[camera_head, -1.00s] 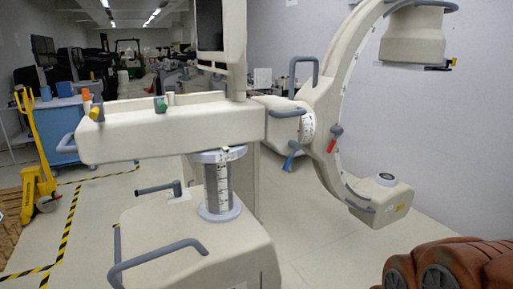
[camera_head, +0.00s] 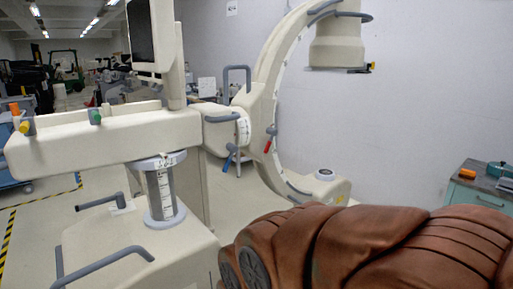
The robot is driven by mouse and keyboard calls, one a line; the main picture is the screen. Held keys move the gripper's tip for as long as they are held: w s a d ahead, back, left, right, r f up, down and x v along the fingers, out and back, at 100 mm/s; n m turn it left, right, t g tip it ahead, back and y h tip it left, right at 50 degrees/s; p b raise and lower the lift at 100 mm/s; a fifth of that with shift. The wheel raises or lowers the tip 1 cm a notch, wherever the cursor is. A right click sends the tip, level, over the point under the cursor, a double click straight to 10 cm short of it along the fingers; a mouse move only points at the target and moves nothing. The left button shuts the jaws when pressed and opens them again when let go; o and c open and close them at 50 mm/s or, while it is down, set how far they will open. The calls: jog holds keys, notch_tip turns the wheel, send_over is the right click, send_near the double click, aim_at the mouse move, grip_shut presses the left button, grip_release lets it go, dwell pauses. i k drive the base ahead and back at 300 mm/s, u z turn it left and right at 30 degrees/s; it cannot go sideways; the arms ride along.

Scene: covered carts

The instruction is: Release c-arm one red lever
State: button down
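The c-arm (camera_head: 268,92) stands in the middle, with its curved arm rising to the upper right. A small red lever (camera_head: 268,146) sits on the outer side of the curve, near the joint. A blue lever (camera_head: 229,160) hangs lower left of it, under the joint. The red lever is small here, and I cannot tell its exact setting. My gripper is not in view, and nothing is seen touching the red lever.
A large brown, creased bulk (camera_head: 370,245) fills the lower right close by; I cannot tell what it is. The c-arm's wheeled base (camera_head: 140,255) with grey handles fills the lower left. A teal cabinet (camera_head: 470,197) stands at the right by the grey wall (camera_head: 430,90).

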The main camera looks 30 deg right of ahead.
aim_at(270, 130)
jog(key=i, duration=1)
